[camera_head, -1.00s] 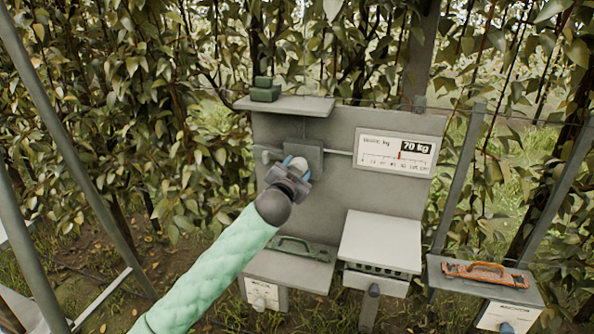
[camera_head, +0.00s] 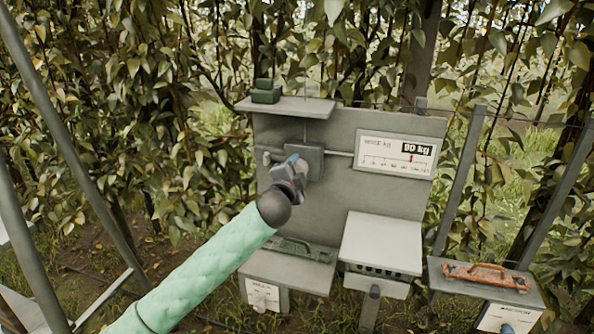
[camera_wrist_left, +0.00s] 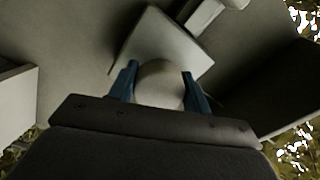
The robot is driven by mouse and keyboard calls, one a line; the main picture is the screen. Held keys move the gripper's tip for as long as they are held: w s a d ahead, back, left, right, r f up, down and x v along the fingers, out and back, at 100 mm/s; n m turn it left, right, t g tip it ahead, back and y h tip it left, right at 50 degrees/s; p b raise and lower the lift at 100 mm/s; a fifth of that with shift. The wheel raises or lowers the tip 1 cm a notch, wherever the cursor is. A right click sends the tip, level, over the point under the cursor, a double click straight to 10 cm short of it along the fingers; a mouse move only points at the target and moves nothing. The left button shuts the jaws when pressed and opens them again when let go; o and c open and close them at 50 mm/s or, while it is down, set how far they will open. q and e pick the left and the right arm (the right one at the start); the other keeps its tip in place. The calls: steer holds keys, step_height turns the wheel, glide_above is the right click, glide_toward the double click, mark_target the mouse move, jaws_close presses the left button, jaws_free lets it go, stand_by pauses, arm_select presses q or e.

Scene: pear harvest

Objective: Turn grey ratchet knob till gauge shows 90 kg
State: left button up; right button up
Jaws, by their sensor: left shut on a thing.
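My left gripper (camera_head: 292,167) is at the grey square mount (camera_head: 313,163) on the upright grey panel. In the left wrist view its two blue fingers (camera_wrist_left: 160,85) are on either side of a pale rounded knob (camera_wrist_left: 159,84) and shut on it. In the head view the knob is hidden by the gripper. The white gauge (camera_head: 394,157), right of the mount, has a red pointer on its right half. Its black readout (camera_head: 416,149) looks like 90 kg. My right gripper is not in view.
A shelf (camera_head: 284,105) above the mount bears a dark green block (camera_head: 265,92). Grey posts and leafy trees surround the panel.

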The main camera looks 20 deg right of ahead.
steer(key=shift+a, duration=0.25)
arm_select(q)
steer(key=o, duration=1)
steer(key=shift+c, duration=0.2)
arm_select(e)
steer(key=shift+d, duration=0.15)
arm_select(q)
steer(key=shift+s, duration=0.15)
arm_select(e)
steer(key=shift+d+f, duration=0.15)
arm_select(q)
steer(key=shift+s+a+f+b, duration=0.15)
steer(key=shift+s+a+b, duration=0.05)
steer(key=shift+s+b, duration=0.1)
steer(key=b+v, duration=0.2)
steer(key=v, duration=0.5)
steer(key=shift+b, duration=0.35)
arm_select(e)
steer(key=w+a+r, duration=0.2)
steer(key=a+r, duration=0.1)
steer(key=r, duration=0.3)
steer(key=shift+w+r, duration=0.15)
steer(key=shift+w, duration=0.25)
